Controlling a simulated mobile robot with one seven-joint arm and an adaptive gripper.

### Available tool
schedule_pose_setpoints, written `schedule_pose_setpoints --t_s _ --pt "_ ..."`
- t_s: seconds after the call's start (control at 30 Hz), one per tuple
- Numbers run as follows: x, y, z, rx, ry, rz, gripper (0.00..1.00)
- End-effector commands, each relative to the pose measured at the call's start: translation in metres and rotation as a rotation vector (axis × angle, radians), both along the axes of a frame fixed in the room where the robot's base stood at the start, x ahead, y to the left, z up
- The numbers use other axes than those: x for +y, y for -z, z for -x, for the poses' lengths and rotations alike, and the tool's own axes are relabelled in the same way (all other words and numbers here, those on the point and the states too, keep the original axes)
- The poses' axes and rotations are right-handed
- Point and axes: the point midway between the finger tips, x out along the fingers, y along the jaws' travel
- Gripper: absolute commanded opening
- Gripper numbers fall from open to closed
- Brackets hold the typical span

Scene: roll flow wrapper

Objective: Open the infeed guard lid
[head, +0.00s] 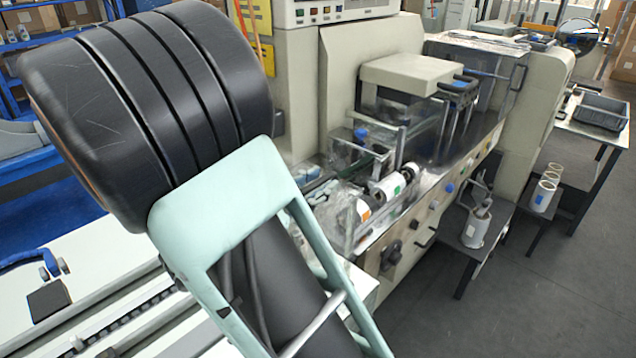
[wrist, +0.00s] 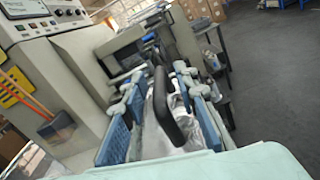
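A black bar-shaped handle (wrist: 170,108) shows in the wrist view, between the two blue-padded fingers of my gripper (wrist: 160,78). The fingers are wide apart, with visible space on both sides of the handle. Clear, shiny material (wrist: 152,130) shows around the handle; it looks like part of the infeed guard lid, but its outline is hard to make out. In the head view, clear panels (head: 345,205) stand over the machine's near infeed end. My arm covers the gripper and the handle there. I cannot tell the lid's angle.
The beige wrapper machine (head: 370,60) fills the middle of the head view. White rolls (head: 390,187) sit by its near end. A small dark stand (head: 470,225) and a table with a grey tray (head: 602,112) are to the right. Grey floor (head: 530,290) at lower right is clear.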

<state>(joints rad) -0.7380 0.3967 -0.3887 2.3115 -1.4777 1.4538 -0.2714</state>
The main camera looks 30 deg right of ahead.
Motion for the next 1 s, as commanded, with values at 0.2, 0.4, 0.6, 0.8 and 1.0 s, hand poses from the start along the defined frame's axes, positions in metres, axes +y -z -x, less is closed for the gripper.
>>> schedule_pose_setpoints --t_s 0.2,0.4,0.6,0.8,1.0 --pt "-0.004 0.0004 -0.0012 0.001 0.0 -0.001 0.27" --pt "-0.0037 0.0003 -0.0012 0.001 0.001 -0.001 0.18" --pt "-0.0035 0.0003 -0.0011 0.0 0.001 -0.001 0.0" --pt "-0.0035 0.0002 -0.0011 0.0 0.001 -0.001 0.0" --pt "-0.0037 -0.0012 -0.0016 0.001 0.002 -0.001 0.0"
